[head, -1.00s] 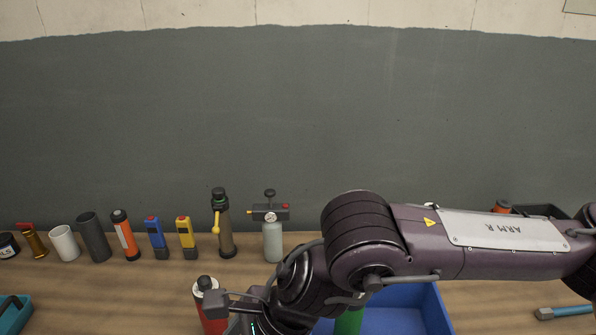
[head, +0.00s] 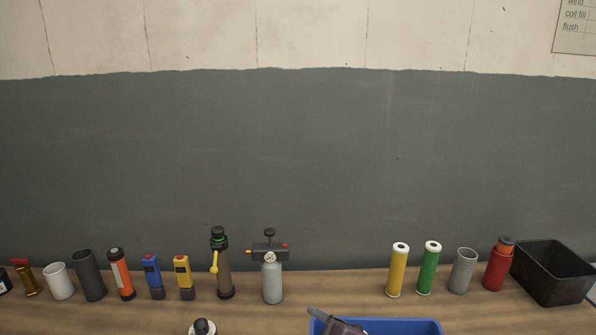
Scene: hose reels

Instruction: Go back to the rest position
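The head view looks over a wooden bench (head: 335,285) against a wall. A small dark piece (head: 337,322) shows at the bottom edge in front of the blue bin; it looks like part of my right arm, but its fingers cannot be made out. My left gripper is not in view. The rest position itself is not marked in the view.
A row of tools, including a grey bottle with a gauge (head: 272,280), stands at the left and middle. Yellow (head: 397,272) and green (head: 428,270) cylinders, a grey cup, a red canister (head: 496,268) and a black bin (head: 553,280) stand right. A blue bin (head: 410,326) is in front.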

